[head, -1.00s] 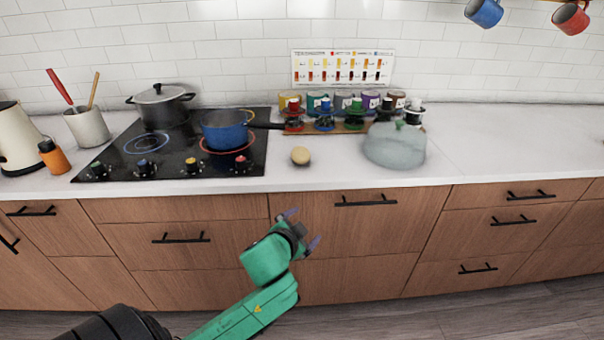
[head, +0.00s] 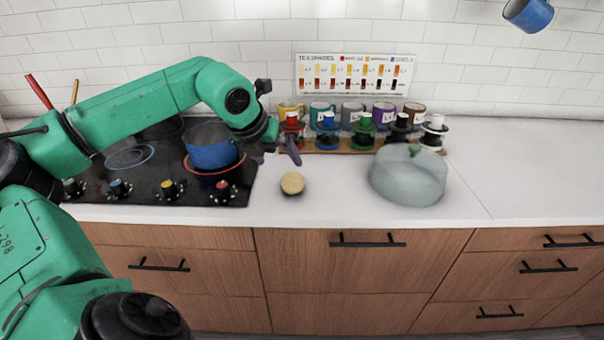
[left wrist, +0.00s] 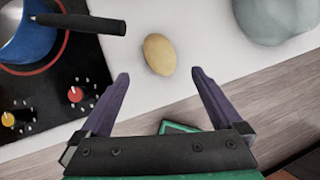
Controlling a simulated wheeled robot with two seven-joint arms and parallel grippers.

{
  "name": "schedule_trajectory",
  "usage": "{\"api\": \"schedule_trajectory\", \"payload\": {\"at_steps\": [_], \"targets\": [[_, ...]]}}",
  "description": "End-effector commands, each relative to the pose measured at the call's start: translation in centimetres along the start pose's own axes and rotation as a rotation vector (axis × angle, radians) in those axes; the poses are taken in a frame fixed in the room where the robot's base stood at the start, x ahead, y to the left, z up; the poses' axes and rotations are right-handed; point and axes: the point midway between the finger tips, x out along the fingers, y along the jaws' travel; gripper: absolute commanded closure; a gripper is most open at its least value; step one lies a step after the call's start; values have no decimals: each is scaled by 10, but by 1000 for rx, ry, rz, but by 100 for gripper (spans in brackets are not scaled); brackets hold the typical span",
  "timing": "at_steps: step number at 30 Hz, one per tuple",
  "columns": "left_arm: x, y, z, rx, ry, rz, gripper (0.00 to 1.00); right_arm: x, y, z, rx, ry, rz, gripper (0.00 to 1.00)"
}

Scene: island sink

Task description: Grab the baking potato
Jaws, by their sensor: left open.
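The baking potato (head: 292,183) is a small, round, yellowish thing lying on the white counter, right of the stove. It also shows in the left wrist view (left wrist: 159,54), beyond the fingertips and roughly centred between them. My left gripper (head: 275,150) is open and empty above the counter, a little behind and above the potato in the head view. Its two purple fingers show in the left wrist view (left wrist: 160,82), apart and not touching the potato. My right gripper is not in view.
A blue pan (head: 212,148) stands on the black stove (head: 140,190) to the left; its dark handle (left wrist: 78,23) reaches toward the potato. A grey-blue lidded dish (head: 408,178) stands right. Mugs and small bottles line a wooden rack (head: 345,149) behind. The counter around the potato is clear.

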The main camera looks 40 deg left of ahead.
Motion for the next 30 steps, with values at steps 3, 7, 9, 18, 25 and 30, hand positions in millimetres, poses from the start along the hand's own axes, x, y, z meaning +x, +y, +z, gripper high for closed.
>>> {"api": "schedule_trajectory", "payload": {"at_steps": [3, 7, 9, 18, 25, 30], "targets": [[28, -3, 2, -1, 8, -7, 0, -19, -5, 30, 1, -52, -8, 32], [58, -3, 2, -1, 5, -8, 0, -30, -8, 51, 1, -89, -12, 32], [68, -3, 1, 1, 4, -7, 0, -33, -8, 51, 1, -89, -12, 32], [118, -1, 4, 0, 4, -9, 0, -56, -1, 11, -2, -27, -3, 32], [125, 0, 2, 3, 3, -7, 0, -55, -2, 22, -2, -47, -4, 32], [125, 0, 3, 3, 3, -7, 61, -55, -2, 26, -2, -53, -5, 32]]}}
